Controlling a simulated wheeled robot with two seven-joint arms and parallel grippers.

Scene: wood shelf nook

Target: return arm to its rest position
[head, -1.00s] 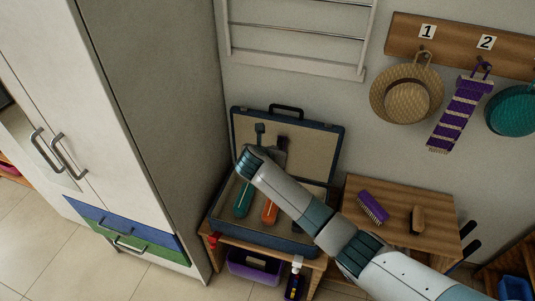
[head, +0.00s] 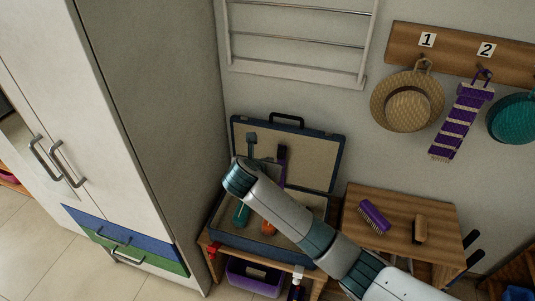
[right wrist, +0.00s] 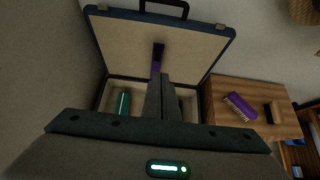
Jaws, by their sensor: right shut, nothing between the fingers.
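My right arm comes in from the lower right in the head view and reaches over an open blue toolcase (head: 338,160). In the right wrist view my right gripper (right wrist: 163,82) is shut and empty, its fingers together over the case. In the head view the wrist hides part of the case, and the fingers are hard to make out. A teal-handled tool (head: 241,214) and an orange-handled tool (head: 268,228) lie in the case. A purple-handled tool (right wrist: 156,66) shows just beyond the fingertips, against the lid. My left gripper is not in view.
The case stands on a wooden bench beside a tall cabinet (head: 160,120). A small wooden table (head: 390,205) at right holds a purple brush (head: 374,216) and a brown brush (head: 420,228). A straw hat (head: 407,103) and striped scarf (head: 461,122) hang above.

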